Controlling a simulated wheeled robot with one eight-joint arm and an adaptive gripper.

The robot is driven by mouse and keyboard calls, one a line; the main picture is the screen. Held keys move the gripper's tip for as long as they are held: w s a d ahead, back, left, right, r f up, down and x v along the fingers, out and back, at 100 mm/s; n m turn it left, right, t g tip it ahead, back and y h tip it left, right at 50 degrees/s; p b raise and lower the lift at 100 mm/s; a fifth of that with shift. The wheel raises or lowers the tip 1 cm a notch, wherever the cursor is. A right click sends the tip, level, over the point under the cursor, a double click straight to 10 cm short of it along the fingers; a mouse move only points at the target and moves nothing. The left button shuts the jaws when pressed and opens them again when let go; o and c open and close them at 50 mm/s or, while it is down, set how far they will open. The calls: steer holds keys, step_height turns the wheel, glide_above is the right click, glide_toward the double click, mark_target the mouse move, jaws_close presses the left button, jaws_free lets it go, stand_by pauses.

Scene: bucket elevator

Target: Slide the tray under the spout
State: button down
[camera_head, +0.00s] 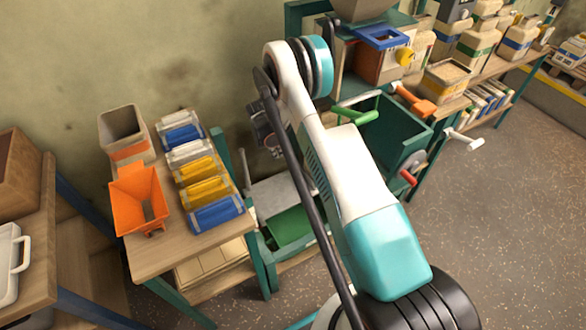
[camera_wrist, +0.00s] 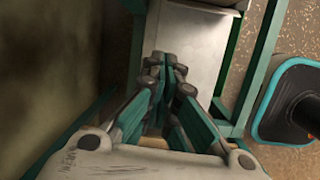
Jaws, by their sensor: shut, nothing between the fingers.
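A green tray-like piece (camera_head: 290,228) lies low in the frame between the wooden table and the machine; I cannot tell for sure that it is the tray. A light grey panel (camera_head: 272,193) adjoins it at the back. My gripper (camera_wrist: 165,62) is shut and empty in the wrist view, its fingertips over or in front of a light grey panel (camera_wrist: 182,65); I cannot tell whether they touch it. In the head view my gripper is mostly hidden behind my arm. I cannot make out the spout.
A machine with a green bin (camera_head: 392,135), a green handle (camera_head: 355,113) and an orange handle (camera_head: 412,102) stands behind my arm. A wooden table (camera_head: 160,262) at left holds an orange hopper (camera_head: 138,197) and several packs. Open floor lies at right.

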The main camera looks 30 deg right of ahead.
steer(key=shift+n, duration=0.5)
steer(key=b+x, duration=0.1)
steer(key=x, duration=0.4)
steer(key=s+b+x, duration=0.1)
steer(key=x, duration=0.4)
steer(key=b+x, duration=0.2)
steer(key=x, duration=0.3)
steer(key=shift+s+a+f, duration=0.15)
steer(key=shift+a+f, duration=0.05)
steer(key=shift+f, duration=0.1)
steer(key=d, duration=0.1)
steer(key=d+r, duration=0.1)
steer(key=shift+d+r, duration=0.15)
steer(key=shift+d, duration=0.15)
steer(key=shift+d+r, duration=0.2)
steer(key=shift+d, duration=0.4)
steer(key=shift+d, duration=0.1)
